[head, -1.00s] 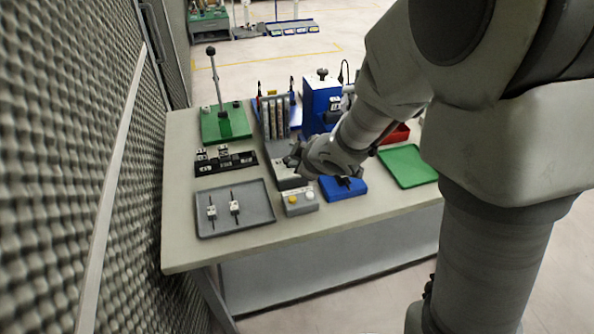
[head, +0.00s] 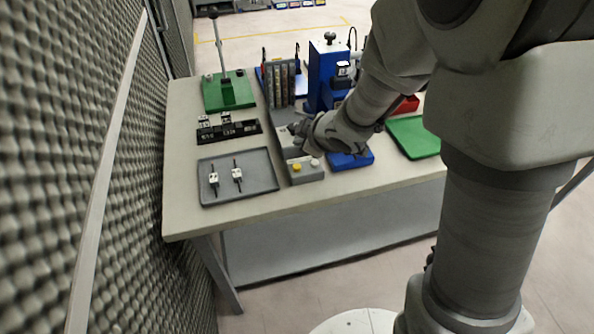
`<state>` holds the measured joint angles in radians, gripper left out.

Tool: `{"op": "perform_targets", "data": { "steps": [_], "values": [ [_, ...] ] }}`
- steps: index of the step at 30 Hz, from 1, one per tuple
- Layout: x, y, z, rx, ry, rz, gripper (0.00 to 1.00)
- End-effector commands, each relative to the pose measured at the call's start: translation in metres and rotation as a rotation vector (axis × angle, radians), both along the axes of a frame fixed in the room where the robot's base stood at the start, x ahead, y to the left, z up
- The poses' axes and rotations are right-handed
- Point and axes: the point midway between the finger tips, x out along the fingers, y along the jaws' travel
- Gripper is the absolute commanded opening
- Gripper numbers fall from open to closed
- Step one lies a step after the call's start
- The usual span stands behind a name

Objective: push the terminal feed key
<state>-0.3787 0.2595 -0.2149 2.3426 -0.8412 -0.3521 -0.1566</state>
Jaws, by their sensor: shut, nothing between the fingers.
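A small grey key box (head: 306,172) stands near the front edge of the table. It has a yellow key (head: 297,167) on its left and a white key (head: 315,162) on its right. No label is legible, so I cannot tell which one is the feed key. A grey feeder with upright columns (head: 280,85) stands behind it. My gripper (head: 296,131) is shut and empty, over the feeder's low front part, behind and above the key box. It appears apart from both keys. Its fingertips are small and partly hidden by my wrist.
A grey tray (head: 262,184) with two small parts lies left of the key box, and a blue block (head: 352,160) lies close on its right. A black fixture (head: 229,132), a green lever base (head: 229,94), a blue press (head: 325,75) and a green tray (head: 413,140) surround them. A textured foam wall (head: 70,150) borders the left.

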Motion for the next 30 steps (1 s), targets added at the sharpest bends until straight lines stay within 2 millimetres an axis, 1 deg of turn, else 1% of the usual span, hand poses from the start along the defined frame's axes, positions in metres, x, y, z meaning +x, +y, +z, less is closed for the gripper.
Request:
{"op": "perform_targets", "data": {
  "steps": [1, 3, 9, 12, 16, 30],
  "values": [
    [0.0, 0.0, -0.014, 0.0, 0.001, 0.001, 0.0],
    [0.0, 0.001, -0.023, -0.001, 0.001, 0.001, 0.0],
    [0.0, 0.0, -0.046, 0.0, 0.001, 0.001, 0.0],
    [0.0, 0.0, -0.054, 0.0, 0.001, 0.001, 0.0],
    [0.0, 0.0, -0.057, 0.0, 0.001, 0.001, 0.0],
    [0.0, 0.0, -0.056, 0.0, 0.001, 0.001, 0.0]
  ]
}}
